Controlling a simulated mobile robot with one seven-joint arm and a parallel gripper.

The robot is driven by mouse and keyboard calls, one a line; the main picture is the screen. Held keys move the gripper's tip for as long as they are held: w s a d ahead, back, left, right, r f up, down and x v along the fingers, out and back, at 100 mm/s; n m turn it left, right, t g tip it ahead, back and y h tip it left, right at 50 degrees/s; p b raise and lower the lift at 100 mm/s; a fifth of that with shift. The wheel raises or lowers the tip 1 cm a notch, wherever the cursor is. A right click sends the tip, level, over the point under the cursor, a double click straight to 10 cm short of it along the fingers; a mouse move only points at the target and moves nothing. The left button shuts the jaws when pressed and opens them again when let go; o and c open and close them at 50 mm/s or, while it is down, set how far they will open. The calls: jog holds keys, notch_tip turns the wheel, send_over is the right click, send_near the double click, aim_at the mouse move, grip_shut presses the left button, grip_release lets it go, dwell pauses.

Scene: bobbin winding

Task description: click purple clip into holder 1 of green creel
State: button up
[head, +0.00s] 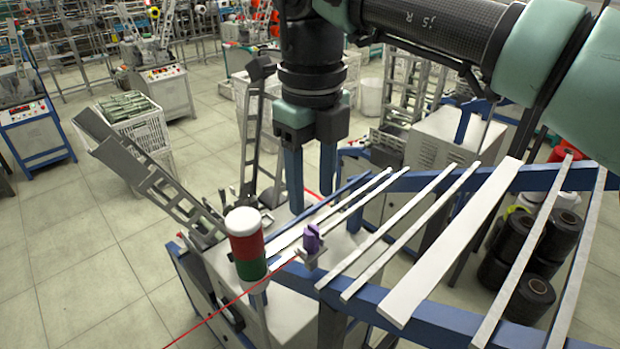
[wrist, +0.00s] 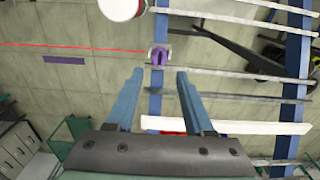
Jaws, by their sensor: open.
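The purple clip (head: 312,238) stands in a small grey bracket (head: 313,260) at the near left end of the blue-framed rack (head: 450,318). In the wrist view the clip (wrist: 158,57) shows just beyond my fingertips, about midway between them. My gripper (head: 308,203) is open with its blue fingers pointing down, apart from the clip. It also shows in the wrist view (wrist: 160,73) with nothing between its fingers. I cannot make out a green creel or any holder number; the rack's beams look blue.
A signal lamp (head: 246,242) with white, red and green bands stands left of the bracket. A thin red line (head: 215,316) runs to the bracket. Pale slats (head: 455,240) cross the rack. Black spools (head: 527,300) lie at right. A purple strip (wrist: 64,60) shows on the floor.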

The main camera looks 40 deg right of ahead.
aim_at(311, 229)
notch_tip(311, 229, down, 7)
jog(key=b, duration=0.4)
jog(key=shift+c, duration=0.3)
grip_shut()
jog(key=shift+r+p, duration=1.65)
jog(key=shift+r, duration=0.7)
jog(key=shift+f, duration=0.15)
